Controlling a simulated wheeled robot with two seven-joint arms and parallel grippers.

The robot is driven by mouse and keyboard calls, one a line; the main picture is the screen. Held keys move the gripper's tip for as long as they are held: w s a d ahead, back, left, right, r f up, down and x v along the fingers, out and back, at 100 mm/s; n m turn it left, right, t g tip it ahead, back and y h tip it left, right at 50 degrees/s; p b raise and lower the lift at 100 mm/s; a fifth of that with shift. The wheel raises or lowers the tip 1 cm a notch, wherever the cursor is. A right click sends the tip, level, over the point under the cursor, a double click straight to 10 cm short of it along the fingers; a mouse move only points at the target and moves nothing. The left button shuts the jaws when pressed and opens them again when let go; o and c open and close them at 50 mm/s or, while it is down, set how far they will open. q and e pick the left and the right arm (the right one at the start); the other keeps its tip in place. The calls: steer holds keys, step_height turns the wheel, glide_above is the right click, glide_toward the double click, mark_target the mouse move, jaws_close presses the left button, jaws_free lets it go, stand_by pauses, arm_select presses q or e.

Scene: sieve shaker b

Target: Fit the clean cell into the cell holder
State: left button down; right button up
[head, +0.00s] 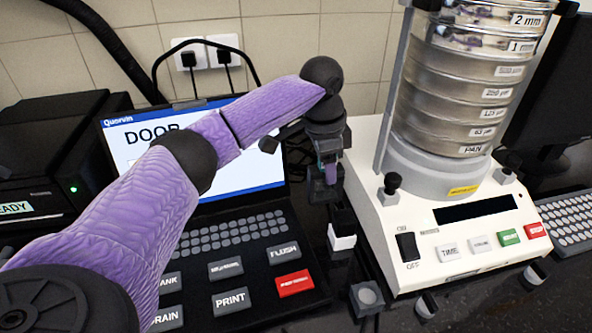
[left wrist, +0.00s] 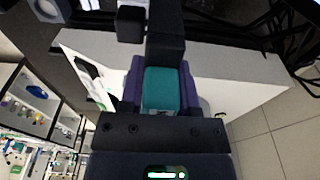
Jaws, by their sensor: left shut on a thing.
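My left gripper (head: 328,172) points down in the gap between the laptop-like console and the sieve shaker. In the left wrist view its purple fingers (left wrist: 160,92) are shut on a teal block (left wrist: 160,88), which looks like the top of the cell. A little teal also shows between the fingers in the head view. The cell's lower part is hidden. A dark block (left wrist: 165,32) lies just beyond the teal block in the wrist view. I cannot tell whether it is the cell holder or whether the cell touches it. My right gripper is not in view.
The sieve shaker (head: 420,195) with its stacked sieves stands close on the right. The console (head: 225,240) with keys and a lit screen is on the left. A small black and white block (head: 342,236) and a square piece with a round grey top (head: 367,296) are in front.

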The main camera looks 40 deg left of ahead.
mark_target(322, 201)
arm_select(q)
steer(key=f+b, duration=0.1)
steer(key=f, duration=0.3)
steer(key=f+b, duration=0.1)
steer(key=f, duration=0.4)
steer(key=shift+s+a, duration=0.15)
steer(key=shift+s, duration=0.05)
steer(key=shift+r, duration=0.1)
steer(key=shift+c, duration=1.6)
jaws_free()
